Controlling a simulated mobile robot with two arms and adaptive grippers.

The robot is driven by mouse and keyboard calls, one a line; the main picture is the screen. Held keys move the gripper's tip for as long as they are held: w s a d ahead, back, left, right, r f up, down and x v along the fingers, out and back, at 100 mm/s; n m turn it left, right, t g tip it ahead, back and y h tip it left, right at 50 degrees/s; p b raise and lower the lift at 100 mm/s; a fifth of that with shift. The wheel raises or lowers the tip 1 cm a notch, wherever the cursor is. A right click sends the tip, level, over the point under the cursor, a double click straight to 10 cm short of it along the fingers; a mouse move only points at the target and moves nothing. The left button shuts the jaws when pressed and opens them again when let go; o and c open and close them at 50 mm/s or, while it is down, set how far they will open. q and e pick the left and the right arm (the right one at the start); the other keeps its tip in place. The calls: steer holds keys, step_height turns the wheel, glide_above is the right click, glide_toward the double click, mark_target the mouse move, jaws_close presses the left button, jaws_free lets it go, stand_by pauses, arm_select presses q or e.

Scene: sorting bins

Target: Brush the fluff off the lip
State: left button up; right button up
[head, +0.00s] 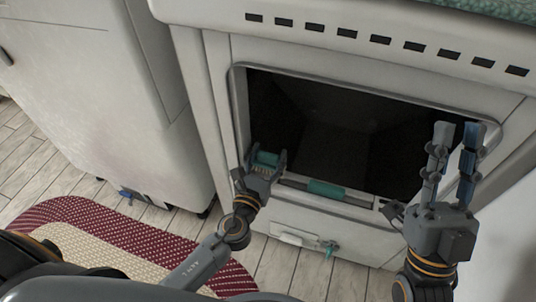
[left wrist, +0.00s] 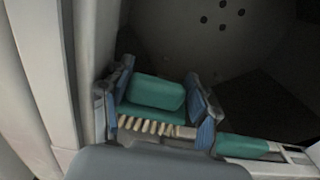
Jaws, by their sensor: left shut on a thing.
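My left gripper (head: 265,158) is shut on a green brush (head: 267,158) at the left end of the opening's lower edge. In the left wrist view the brush (left wrist: 156,93) sits between the two blue-padded fingers (left wrist: 162,98), with its pale bristles toward the wrist. The lip (head: 360,200) runs along the bottom of the dark opening. I cannot make out any fluff on it. My right gripper (head: 455,130) is open and empty, fingers pointing up, in front of the opening's right side.
A green piece (head: 327,189) lies along the lip, right of the brush; it also shows in the left wrist view (left wrist: 243,146). A white appliance (head: 110,80) stands at left. A red-bordered rug (head: 130,235) covers the floor.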

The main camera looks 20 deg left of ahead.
arm_select(q)
steer(key=shift+r+p, duration=0.35)
steer(key=shift+r, duration=0.3)
steer(key=shift+r+p, duration=0.3)
steer(key=shift+p, duration=0.25)
steer(key=shift+r, duration=0.2)
arm_select(e)
steer(key=w+f+g+h, duration=0.2)
steer(key=w+f+g, duration=0.4)
steer(key=f, duration=0.1)
steer(key=shift+a+f, duration=0.2)
steer(key=shift+a, duration=0.1)
arm_select(q)
steer(key=shift+s, duration=0.1)
arm_select(e)
steer(key=shift+w, duration=0.1)
